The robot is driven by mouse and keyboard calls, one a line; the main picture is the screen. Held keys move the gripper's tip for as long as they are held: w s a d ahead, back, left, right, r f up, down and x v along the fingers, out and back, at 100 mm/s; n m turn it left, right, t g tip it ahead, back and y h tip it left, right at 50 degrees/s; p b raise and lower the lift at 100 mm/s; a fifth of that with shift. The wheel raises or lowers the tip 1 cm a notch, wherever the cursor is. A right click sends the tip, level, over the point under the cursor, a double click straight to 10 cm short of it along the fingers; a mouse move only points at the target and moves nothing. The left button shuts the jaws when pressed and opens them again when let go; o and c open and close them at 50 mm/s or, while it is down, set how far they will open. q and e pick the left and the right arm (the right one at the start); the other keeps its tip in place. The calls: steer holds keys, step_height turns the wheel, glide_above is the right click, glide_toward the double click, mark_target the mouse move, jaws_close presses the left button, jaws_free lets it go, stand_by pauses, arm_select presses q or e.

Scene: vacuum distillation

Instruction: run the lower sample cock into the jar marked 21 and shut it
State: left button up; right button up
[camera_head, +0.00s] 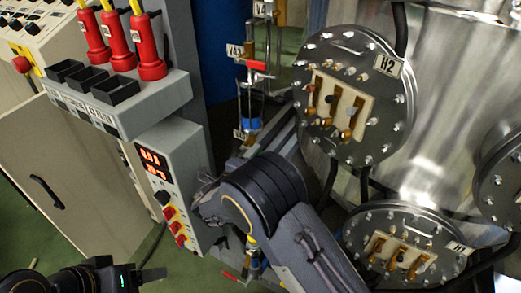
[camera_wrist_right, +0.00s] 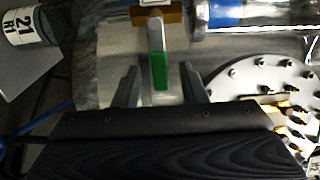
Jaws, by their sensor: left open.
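In the right wrist view, a cock with a green lever (camera_wrist_right: 158,70) hangs from a brass body (camera_wrist_right: 155,16). My right gripper (camera_wrist_right: 160,72) is open, with one finger on each side of the lever and a gap to both. The jar marked 21 (camera_wrist_right: 22,24) is at the upper left of that view, apart from the fingers. In the head view, my right arm hides the green lever. My left gripper (camera_head: 152,274) is open and empty at the bottom left.
Upper cock V43 has a red handle (camera_head: 256,66). Bolted flange H2 (camera_head: 352,45) and a lower flange (camera_head: 405,220) are right of the glassware. A control box with red digits (camera_head: 153,160) and a grey cabinet (camera_head: 60,190) stand at the left. Open green floor lies below them.

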steer(key=x, duration=0.4)
jaws_close()
stand_by(0.4)
